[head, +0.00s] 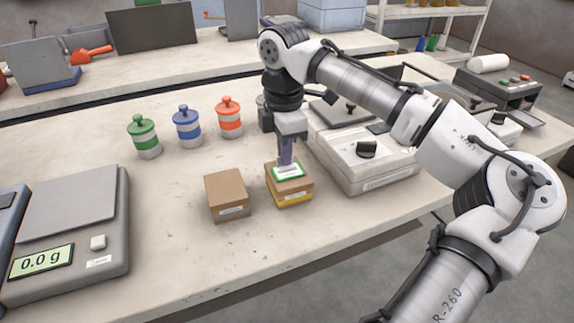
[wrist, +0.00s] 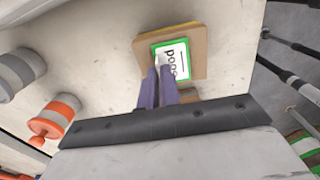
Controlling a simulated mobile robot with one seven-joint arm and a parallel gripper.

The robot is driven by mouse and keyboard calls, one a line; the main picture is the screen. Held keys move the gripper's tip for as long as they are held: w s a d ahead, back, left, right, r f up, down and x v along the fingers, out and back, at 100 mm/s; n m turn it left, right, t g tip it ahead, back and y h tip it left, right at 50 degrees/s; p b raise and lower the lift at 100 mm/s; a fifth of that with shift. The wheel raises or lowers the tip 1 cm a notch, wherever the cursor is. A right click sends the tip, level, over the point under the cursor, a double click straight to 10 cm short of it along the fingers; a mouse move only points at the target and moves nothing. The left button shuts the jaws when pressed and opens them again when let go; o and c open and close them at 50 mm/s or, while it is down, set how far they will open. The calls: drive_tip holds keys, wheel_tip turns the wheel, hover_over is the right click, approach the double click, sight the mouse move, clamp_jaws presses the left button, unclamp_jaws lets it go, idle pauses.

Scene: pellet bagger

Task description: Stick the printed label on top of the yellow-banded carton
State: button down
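The yellow-banded carton (head: 291,198) stands on the bench, a brown box with a yellow band low on its side. The printed label (head: 289,171) is a white sheet with a green border and lies flat at the carton's top. In the wrist view the label (wrist: 172,60) covers part of the carton's top (wrist: 200,45); I cannot tell whether it touches or hovers just above. My gripper (head: 286,161) points down over the carton. In the wrist view its purple fingers (wrist: 158,68) are close together at the label's edge and appear shut on it.
A plain brown carton (head: 228,195) stands just left. A grey-white machine with a black knob (head: 366,150) is close on the right. Green (head: 144,136), blue (head: 187,127) and orange (head: 229,118) lidded jars stand behind. A scale (head: 70,230) is at far left, with bare bench between.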

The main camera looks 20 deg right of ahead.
drive_tip(key=shift+f, duration=0.15)
drive_tip(key=c, duration=1.5)
unclamp_jaws()
drive_tip(key=shift+c, duration=0.2)
wheel_tip(320, 180, up, 14)
drive_tip(key=p, duration=0.1)
drive_tip(key=shift+f, duration=0.15)
